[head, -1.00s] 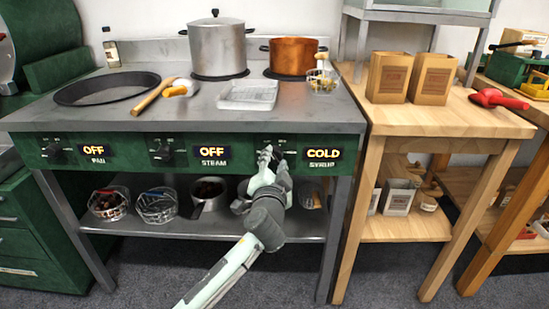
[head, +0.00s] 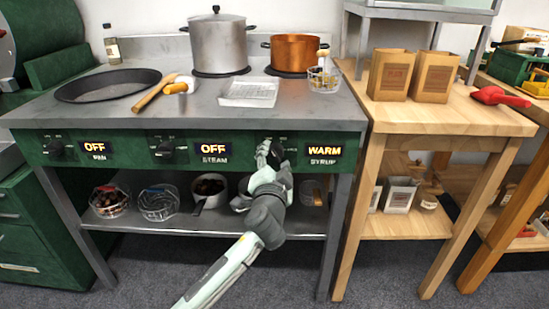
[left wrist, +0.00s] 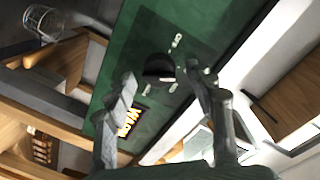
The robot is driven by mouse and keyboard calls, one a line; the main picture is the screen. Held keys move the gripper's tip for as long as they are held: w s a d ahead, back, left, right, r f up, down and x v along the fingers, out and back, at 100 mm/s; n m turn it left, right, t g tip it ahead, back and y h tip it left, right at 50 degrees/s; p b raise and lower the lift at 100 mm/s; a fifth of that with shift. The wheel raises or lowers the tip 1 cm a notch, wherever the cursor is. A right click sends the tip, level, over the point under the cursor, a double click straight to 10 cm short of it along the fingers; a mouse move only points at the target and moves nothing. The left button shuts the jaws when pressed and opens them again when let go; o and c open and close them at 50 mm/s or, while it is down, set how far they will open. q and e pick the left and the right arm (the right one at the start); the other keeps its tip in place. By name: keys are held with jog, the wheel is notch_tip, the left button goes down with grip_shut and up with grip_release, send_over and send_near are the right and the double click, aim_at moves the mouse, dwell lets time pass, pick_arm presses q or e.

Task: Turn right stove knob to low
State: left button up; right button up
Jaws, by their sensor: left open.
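The right stove knob (head: 269,152) is a black knob on the green front panel, beside a lit display (head: 324,151) that reads WARM above the label SYRUP. My left gripper (head: 273,168) is just in front of and below this knob, with open fingers. In the left wrist view the dark knob (left wrist: 158,68) shows beyond and between the spread fingertips (left wrist: 165,85), apart from them. Pale marks surround the knob on the panel. My right gripper is not in view.
Two other knobs, pan (head: 55,148) and steam (head: 165,149), sit left with displays reading OFF. A copper pot (head: 295,52) and a steel pot (head: 217,45) stand on the stove top (head: 200,105). The lower shelf (head: 235,225) holds bowls. A wooden table (head: 440,115) stands right.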

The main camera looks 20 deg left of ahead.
pick_arm(q)
jog(key=v, duration=1.1)
jog(key=shift+s, duration=0.3)
jog(key=s+a+f+n+g, duration=0.1)
jog(key=s+a+f+g, duration=0.2)
jog(key=f, duration=0.6)
jog(key=s+a+f+n+g, duration=0.2)
jog(key=s+a+f+g, duration=0.1)
jog(key=f, duration=0.6)
jog(key=s+a+f+n+g+h, duration=0.2)
jog(key=s+a+f+g, duration=0.2)
jog(key=s+f, duration=1.2)
jog(key=s+g, duration=0.1)
jog(key=g, duration=0.2)
jog(key=shift+s+g+h, duration=0.3)
jog(key=shift+g+h, duration=0.1)
